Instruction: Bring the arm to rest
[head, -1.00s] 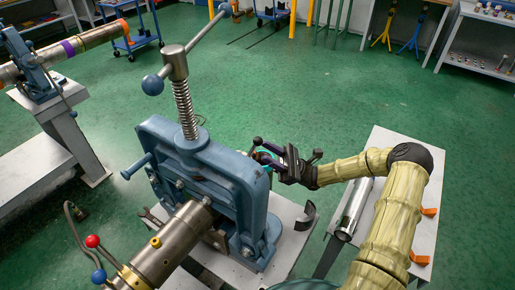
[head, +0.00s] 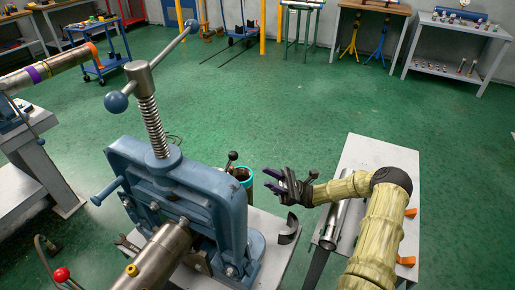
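My gripper (head: 276,184) is just right of the blue pipe vise (head: 185,185), apart from its frame, with its fingers spread and nothing between them. My arm reaches in from the lower right, bent at the elbow above a light grey table. The vise stands on a grey stand with its screw and ball-ended handle upright. A steel pipe (head: 158,258) runs into the vise from the lower left.
A shiny metal tube (head: 343,222) lies on the light grey table (head: 365,150) under my arm, near orange pieces (head: 406,261). A dark curved piece (head: 289,229) sits on the vise's stand (head: 272,262). Another vise (head: 18,115) with a pipe stands at the left.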

